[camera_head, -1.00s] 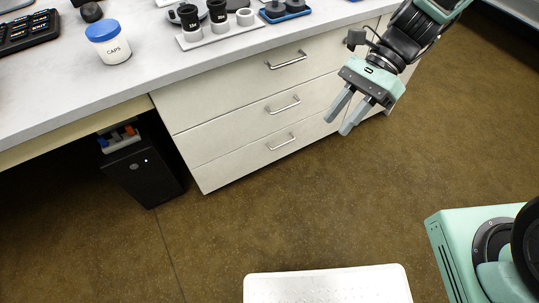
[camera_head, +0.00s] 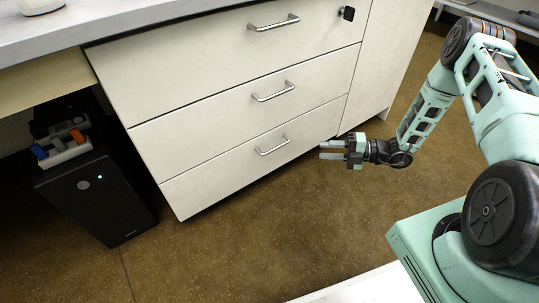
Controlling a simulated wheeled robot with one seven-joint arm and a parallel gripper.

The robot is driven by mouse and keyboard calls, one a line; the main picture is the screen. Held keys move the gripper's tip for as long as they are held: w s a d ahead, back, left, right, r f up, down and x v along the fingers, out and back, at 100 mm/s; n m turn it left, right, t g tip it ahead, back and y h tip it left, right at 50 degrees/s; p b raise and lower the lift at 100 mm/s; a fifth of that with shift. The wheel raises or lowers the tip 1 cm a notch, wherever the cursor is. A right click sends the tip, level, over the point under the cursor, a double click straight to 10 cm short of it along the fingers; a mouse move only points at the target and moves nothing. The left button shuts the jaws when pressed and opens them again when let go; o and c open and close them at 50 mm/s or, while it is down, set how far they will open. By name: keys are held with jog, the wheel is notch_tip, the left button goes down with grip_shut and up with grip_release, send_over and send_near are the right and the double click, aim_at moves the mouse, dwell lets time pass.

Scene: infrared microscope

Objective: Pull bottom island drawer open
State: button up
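The bottom island drawer (camera_head: 225,175) is the lowest of three cream drawer fronts and is shut, flush with the others. Its silver bar handle (camera_head: 273,146) is in plain view near the middle of the picture. My gripper (camera_head: 325,150) is to the right of this handle, low in front of the cabinet, with its fingers pointing left toward the handle. A gap shows between the two fingers, with nothing in between. The fingertips appear apart from the handle.
The middle drawer handle (camera_head: 273,91) and top drawer handle (camera_head: 273,23) stick out above. A black computer tower (camera_head: 95,190) stands left of the drawers. The brown floor (camera_head: 240,240) before the drawers is clear. A white surface (camera_head: 375,288) lies at the bottom edge.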

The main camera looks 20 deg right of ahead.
aim_at(275, 149)
jog(key=shift+b+x, duration=3.3)
jog(key=shift+x, duration=5.3)
jog(key=shift+s+r, duration=0.1)
jog(key=shift+r, duration=0.05)
grip_shut()
